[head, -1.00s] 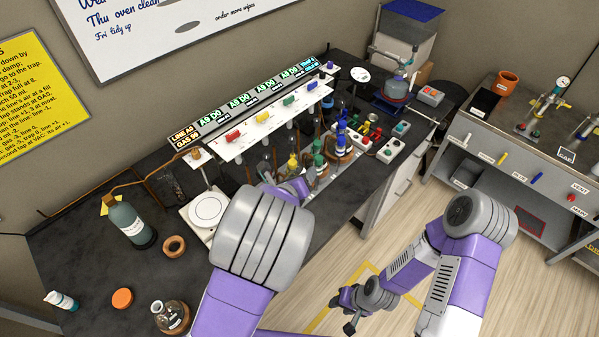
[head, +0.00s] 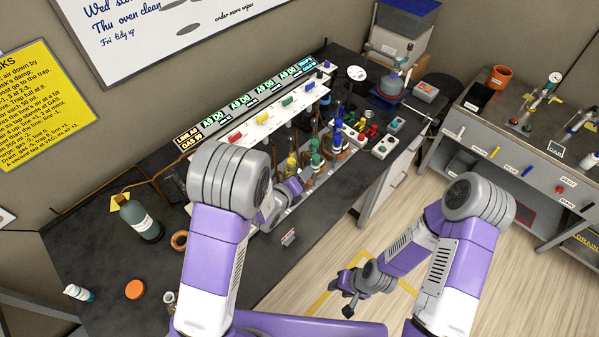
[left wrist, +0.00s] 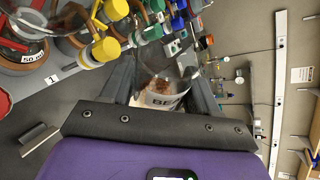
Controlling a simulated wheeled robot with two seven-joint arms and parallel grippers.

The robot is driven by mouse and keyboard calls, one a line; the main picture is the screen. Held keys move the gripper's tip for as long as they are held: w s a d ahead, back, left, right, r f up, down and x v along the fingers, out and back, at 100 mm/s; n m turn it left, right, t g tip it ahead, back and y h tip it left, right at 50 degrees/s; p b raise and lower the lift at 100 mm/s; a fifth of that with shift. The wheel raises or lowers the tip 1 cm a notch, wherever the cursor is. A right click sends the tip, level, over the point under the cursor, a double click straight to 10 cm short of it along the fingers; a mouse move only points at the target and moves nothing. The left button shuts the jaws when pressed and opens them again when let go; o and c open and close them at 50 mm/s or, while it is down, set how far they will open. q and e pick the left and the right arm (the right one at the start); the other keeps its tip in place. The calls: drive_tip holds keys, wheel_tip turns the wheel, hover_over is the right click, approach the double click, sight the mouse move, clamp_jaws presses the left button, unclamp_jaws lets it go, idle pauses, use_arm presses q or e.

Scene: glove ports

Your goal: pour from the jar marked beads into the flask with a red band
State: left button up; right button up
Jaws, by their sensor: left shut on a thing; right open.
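My left gripper (left wrist: 162,95) is shut on a clear jar (left wrist: 163,97) whose label shows "BE"; brown beads show inside it. In the head view my left arm covers most of that hand, near the row of glassware on the bench. Glassware with yellow (head: 292,163), green (head: 315,158) and blue (head: 337,130) parts stands under the white tap panel. The red-banded flask is not clear in the head view; the left arm hides that end of the row. A red piece (left wrist: 4,101) shows at the left wrist view's edge. My right gripper (head: 348,302) is open and empty, low over the floor.
The white tap panel (head: 262,122) runs above the glassware. A dark bottle (head: 140,220), a cork ring (head: 180,240) and an orange lid (head: 135,289) are on the left of the bench. Switch boxes (head: 385,147) stand to the right. Open floor separates the benches.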

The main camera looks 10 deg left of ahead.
sight(294, 163)
use_arm(q)
drive_tip(key=shift+w+a+r+n+p, duration=0.15)
drive_tip(key=shift+a+r+n+p, duration=0.15)
drive_tip(key=shift+r+p, duration=0.1)
drive_tip(key=shift+f+h+b, duration=0.25)
drive_tip(key=shift+h+b, duration=0.05)
drive_tip(key=shift+b, duration=0.85)
drive_tip(key=b, duration=0.2)
drive_tip(key=shift+r+n+h+b, duration=0.2)
drive_tip(key=shift+n+h+b, duration=0.1)
drive_tip(key=shift+a+r, duration=0.15)
drive_tip(key=shift+a+r+n+h, duration=0.15)
drive_tip(key=shift+n+h, duration=0.25)
drive_tip(key=shift+n, duration=0.1)
drive_tip(key=shift+w+a+r+n+h, duration=0.15)
drive_tip(key=shift+r+n+h, duration=0.1)
drive_tip(key=shift+n, duration=0.15)
drive_tip(key=shift+a+r+n+h, duration=0.15)
drive_tip(key=shift+n+h, duration=0.1)
drive_tip(key=shift+n, duration=0.15)
drive_tip(key=shift+w+a+r+n+t+h+p, duration=0.15)
drive_tip(key=shift+a+n+h+p, duration=0.1)
drive_tip(key=shift+n, duration=0.15)
drive_tip(key=shift+s+a+r+n+t+h+p, duration=0.15)
drive_tip(key=shift+a+n+h, duration=0.1)
drive_tip(key=shift+n, duration=0.15)
drive_tip(key=shift+w+a+r+n+h, duration=0.2)
drive_tip(key=shift+a+n+h, duration=0.3)
drive_tip(key=shift+n, duration=0.4)
drive_tip(key=shift+d, duration=0.2)
